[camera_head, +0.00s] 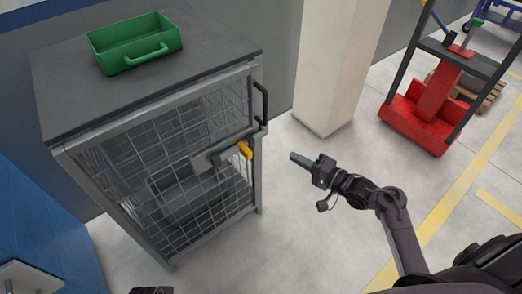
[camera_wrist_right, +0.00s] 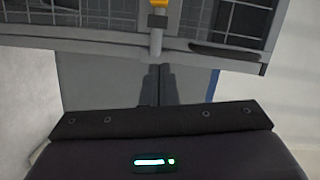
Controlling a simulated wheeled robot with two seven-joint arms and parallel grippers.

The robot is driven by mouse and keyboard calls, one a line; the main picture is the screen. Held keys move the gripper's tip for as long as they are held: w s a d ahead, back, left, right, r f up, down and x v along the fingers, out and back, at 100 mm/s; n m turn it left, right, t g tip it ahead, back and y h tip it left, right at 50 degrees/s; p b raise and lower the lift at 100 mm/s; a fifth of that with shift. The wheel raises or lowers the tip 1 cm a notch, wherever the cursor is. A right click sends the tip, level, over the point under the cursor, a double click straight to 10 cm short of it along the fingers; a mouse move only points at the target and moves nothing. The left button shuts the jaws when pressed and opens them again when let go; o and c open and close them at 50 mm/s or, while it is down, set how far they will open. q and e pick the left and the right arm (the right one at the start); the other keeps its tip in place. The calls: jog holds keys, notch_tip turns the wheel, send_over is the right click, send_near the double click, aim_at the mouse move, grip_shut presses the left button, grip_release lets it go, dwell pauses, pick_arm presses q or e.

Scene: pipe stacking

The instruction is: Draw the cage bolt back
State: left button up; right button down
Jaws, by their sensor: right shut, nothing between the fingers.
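The wire-mesh cage (camera_head: 185,150) stands at the left in the head view with its mesh front closed. Its bolt has a yellow handle (camera_head: 244,150) at the right side of the front, beside a grey plate. The yellow handle also shows at the top edge of the right wrist view (camera_wrist_right: 158,4), on a grey stem. My right gripper (camera_head: 293,157) is shut and empty, to the right of the yellow handle and apart from it. Its two fingers show together in the right wrist view (camera_wrist_right: 157,84), pointing toward the cage.
A green open bin (camera_head: 134,60) sits on the cage's grey top (camera_head: 210,45). A black pull handle (camera_head: 261,102) stands above the bolt. A pale pillar (camera_head: 338,65) and a red stacker (camera_head: 425,120) stand behind. The floor around my right gripper is clear.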

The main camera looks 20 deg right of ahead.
aim_at(245, 151)
pick_arm(q)
jog(key=shift+r, duration=0.15)
pick_arm(e)
jog(key=shift+r, duration=0.3)
jog(key=shift+w+a, duration=0.1)
